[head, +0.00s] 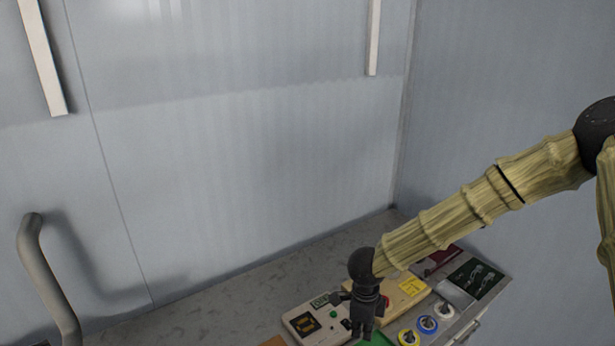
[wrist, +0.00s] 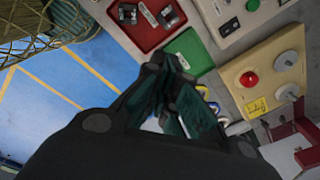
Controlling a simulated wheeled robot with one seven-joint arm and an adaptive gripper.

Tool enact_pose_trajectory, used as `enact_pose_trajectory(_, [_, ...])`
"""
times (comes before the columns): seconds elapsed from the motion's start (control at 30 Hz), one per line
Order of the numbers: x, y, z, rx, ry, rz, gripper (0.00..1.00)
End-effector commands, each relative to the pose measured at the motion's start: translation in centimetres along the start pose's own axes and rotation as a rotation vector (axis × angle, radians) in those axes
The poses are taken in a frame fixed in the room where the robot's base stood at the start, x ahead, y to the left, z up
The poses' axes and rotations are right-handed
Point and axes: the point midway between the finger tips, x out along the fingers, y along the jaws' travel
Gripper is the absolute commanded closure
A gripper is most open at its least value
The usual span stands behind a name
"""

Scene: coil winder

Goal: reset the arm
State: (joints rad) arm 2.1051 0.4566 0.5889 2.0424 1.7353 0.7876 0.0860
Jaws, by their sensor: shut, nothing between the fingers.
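My gripper (head: 364,335) is at the end of my arm, pointing down at the lower middle of the head view, in front of the bench-top boxes. Its fingers are shut with nothing between them. In the wrist view my gripper (wrist: 172,75) shows its dark fingers together, over the edge of a green tray (wrist: 190,48). I cannot tell how high the fingertips are above the bench. My arm reaches in from the right of the head view, bent at the wrist.
A white control box (head: 303,325) and a beige box (head: 412,287) with a red button stand beside my gripper. Yellow, blue and white spools (head: 428,324) line the bench's front edge. A red tray (wrist: 145,40) holds metal parts. The bench top (head: 215,312) is clear at left.

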Motion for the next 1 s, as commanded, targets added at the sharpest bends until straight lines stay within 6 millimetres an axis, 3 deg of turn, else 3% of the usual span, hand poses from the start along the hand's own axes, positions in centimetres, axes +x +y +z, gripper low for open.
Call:
enact_pose_trajectory(0.47, [7.7, 3.4, -4.5, -0.359, 0.123, -0.089, 1.00])
enact_pose_trajectory(0.7, [13.2, 7.6, -8.4, -0.736, 0.184, -0.132, 1.00])
enact_pose_trajectory(1.0, [17.9, 14.5, -12.8, -1.226, 0.171, -0.126, 1.00])
